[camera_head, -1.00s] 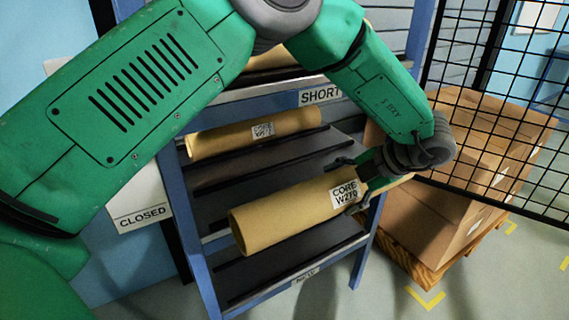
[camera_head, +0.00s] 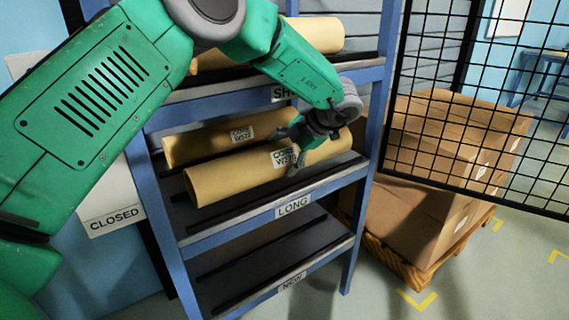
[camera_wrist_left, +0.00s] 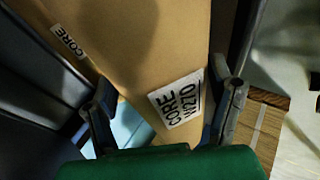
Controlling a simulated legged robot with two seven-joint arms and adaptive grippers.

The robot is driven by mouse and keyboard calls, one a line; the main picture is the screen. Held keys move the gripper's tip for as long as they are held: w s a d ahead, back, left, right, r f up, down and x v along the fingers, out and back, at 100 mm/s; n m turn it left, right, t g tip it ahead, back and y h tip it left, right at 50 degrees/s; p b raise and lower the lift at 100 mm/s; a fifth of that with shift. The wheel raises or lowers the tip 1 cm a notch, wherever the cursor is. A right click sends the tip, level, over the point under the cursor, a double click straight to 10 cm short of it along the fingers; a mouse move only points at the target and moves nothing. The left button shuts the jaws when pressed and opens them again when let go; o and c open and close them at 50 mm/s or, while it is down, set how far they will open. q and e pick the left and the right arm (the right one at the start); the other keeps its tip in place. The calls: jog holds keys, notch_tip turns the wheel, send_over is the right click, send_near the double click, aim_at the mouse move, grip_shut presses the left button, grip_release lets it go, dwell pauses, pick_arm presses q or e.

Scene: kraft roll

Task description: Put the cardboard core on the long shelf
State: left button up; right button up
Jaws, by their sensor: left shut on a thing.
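The cardboard core (camera_head: 233,182), a tan tube with a CORE label, lies lengthwise at the long shelf (camera_head: 240,229), whose front edge carries the LONG sign. It is in front of another tan core (camera_head: 205,145). I cannot tell whether it rests on the shelf surface or hovers just above it. My left gripper (camera_head: 296,150) is shut on the core near its middle, from above. In the left wrist view the core (camera_wrist_left: 150,55) lies between the two fingers (camera_wrist_left: 168,98), with its label beside one finger. My right gripper is not in view.
The SHORT shelf (camera_head: 200,103) above holds another tube (camera_head: 318,33). The NEW shelf (camera_head: 265,265) below looks empty. Stacked boxes (camera_head: 440,140) on a pallet (camera_head: 400,262) stand right, behind black mesh (camera_head: 480,100). A CLOSED sign (camera_head: 114,217) hangs left.

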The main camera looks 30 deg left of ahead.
pick_arm(q)
jog(key=shift+f, duration=0.6)
jog(key=shift+a+f, duration=0.2)
jog(key=shift+a, duration=0.05)
jog(key=shift+s+a, duration=0.1)
jog(key=shift+a, duration=0.3)
jog(key=o, duration=1.7)
jog(key=shift+f, duration=0.15)
jog(key=shift+d+r, duration=0.2)
jog(key=shift+d, duration=0.35)
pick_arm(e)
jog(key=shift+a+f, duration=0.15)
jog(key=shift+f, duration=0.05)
pick_arm(q)
jog(key=v, duration=0.2)
jog(key=p+v, duration=0.1)
jog(key=v, duration=0.1)
jog(key=shift+a+r+p, duration=0.2)
jog(key=shift+a+p, duration=0.1)
jog(key=p+v, duration=0.2)
jog(key=v, duration=0.5)
jog(key=shift+d+r, duration=0.15)
jog(key=shift+d, duration=0.15)
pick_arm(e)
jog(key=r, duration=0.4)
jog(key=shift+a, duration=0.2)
